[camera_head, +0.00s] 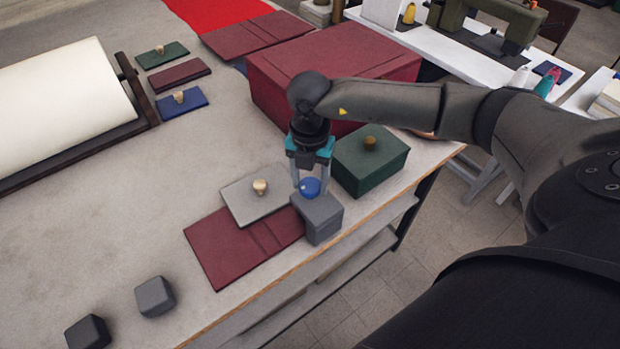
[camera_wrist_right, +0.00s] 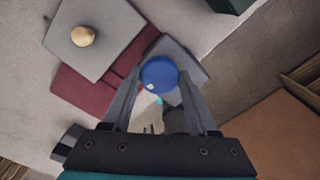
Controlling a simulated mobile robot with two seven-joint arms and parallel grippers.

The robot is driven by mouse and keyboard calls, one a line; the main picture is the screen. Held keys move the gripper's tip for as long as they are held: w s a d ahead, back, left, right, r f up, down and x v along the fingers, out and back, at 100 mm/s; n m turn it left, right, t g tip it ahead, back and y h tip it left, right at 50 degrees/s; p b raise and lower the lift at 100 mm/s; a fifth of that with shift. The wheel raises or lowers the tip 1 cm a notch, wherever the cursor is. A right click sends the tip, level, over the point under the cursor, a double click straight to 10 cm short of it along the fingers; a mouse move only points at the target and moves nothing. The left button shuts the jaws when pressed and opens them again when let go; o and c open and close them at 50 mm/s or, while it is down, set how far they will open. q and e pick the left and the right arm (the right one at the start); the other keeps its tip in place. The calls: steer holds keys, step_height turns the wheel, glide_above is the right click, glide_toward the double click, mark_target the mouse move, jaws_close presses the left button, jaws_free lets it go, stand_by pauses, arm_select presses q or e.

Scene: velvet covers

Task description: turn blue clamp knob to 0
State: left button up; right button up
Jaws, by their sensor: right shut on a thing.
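The blue clamp knob (camera_head: 310,187) sits on top of a grey block-shaped clamp (camera_head: 322,219) near the table's front edge. My right gripper (camera_head: 311,186) points down from above with its fingers on either side of the knob, shut on it. In the right wrist view the knob (camera_wrist_right: 159,74) shows between the fingertips, with a small pale mark on its lower left. I cannot read any number or scale around the knob. My left gripper is not in view.
A grey plate with a wooden knob (camera_head: 240,197) and a maroon cover (camera_head: 235,250) lie left of the clamp. A green box (camera_head: 370,160) stands close on the right, a large maroon box (camera_head: 320,60) behind. Two grey blocks (camera_head: 155,296) stand front left.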

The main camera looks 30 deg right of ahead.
steer(key=shift+n, duration=0.3)
steer(key=n+b, duration=0.2)
steer(key=n, duration=0.1)
steer(key=shift+n, duration=0.4)
steer(key=n+b, duration=0.3)
steer(key=n, duration=0.2)
steer(key=n+b, duration=0.3)
steer(key=n, duration=0.2)
steer(key=shift+n, duration=0.4)
steer(key=shift+n+b, duration=1.4)
steer(key=shift+n, duration=0.7)
steer(key=shift+r, duration=0.1)
steer(key=o, duration=1.3)
steer(key=shift+o, duration=0.2)
